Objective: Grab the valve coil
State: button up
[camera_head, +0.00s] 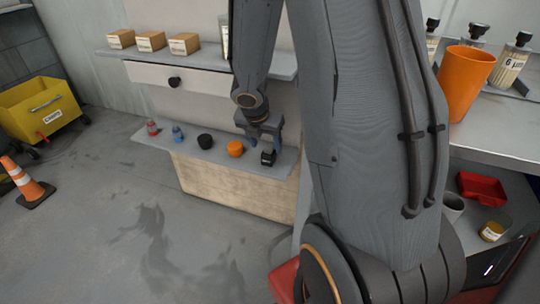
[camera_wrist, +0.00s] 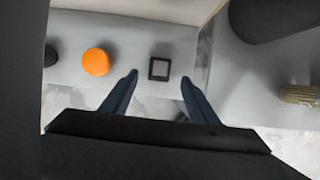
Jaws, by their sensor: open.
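The valve coil appears to be the small black, square block with a grey top (camera_head: 267,158). It sits at the right end of the lower grey shelf (camera_head: 222,153). In the wrist view the block (camera_wrist: 159,69) lies beyond and roughly midway between my fingertips. My gripper (camera_head: 264,143) is open over the right end of the shelf; its two blue-grey fingers also show in the wrist view (camera_wrist: 159,80). Nothing is held. A gap shows on both sides of the block, but the exact height of the fingers above it is hard to tell.
An orange knob (camera_head: 235,148) is the block's nearest neighbour, on the left. A black knob (camera_head: 205,141), a blue item (camera_head: 178,134) and a red item (camera_head: 152,128) stand farther left. An upper shelf with a drawer (camera_head: 205,79) is behind. A grey surface adjoins on the right.

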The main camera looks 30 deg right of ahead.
aim_at(267, 150)
jog(key=b+x, duration=0.4)
jog(key=x, duration=0.3)
jog(key=shift+d+f, duration=0.1)
jog(key=shift+f, duration=0.2)
jog(key=c, duration=1.3)
